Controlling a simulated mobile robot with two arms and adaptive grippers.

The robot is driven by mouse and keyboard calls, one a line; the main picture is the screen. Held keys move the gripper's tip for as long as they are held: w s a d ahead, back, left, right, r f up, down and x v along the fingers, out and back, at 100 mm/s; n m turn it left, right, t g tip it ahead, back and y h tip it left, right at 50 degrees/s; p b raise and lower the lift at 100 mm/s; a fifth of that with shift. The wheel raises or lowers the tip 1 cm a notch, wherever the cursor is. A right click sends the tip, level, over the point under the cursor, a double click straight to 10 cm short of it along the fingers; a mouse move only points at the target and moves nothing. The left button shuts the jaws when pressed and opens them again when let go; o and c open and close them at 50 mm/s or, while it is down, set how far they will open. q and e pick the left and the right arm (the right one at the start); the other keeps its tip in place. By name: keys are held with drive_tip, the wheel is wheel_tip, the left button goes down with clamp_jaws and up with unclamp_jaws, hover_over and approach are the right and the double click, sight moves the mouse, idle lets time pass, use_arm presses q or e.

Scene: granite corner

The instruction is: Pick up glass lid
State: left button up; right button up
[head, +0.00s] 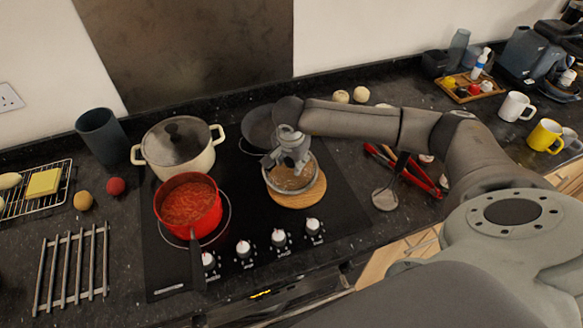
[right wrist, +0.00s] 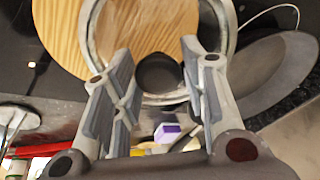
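The glass lid (head: 292,181) lies on a round wooden board (head: 312,194) at the right side of the hob. In the right wrist view the clear lid (right wrist: 125,28) shows its pale rim and its dark round knob (right wrist: 160,72), with the wood grain visible through the glass. My right gripper (head: 288,160) is right over the lid and hides part of it. Its two fingers (right wrist: 158,70) are apart, with the knob between them and a visible gap on each side. I cannot tell how deep the knob sits between them. My left gripper is not in view.
A red saucepan of sauce (head: 188,205) and a lidded cream pot (head: 190,166) stand left of the board. A dark pan (head: 257,128) is close behind it. Red-handled tongs (head: 425,178) lie to the right. Control knobs (head: 279,238) line the hob's front.

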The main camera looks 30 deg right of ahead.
drive_tip(key=shift+s+f, duration=0.2)
drive_tip(key=shift+f, duration=0.05)
clamp_jaws()
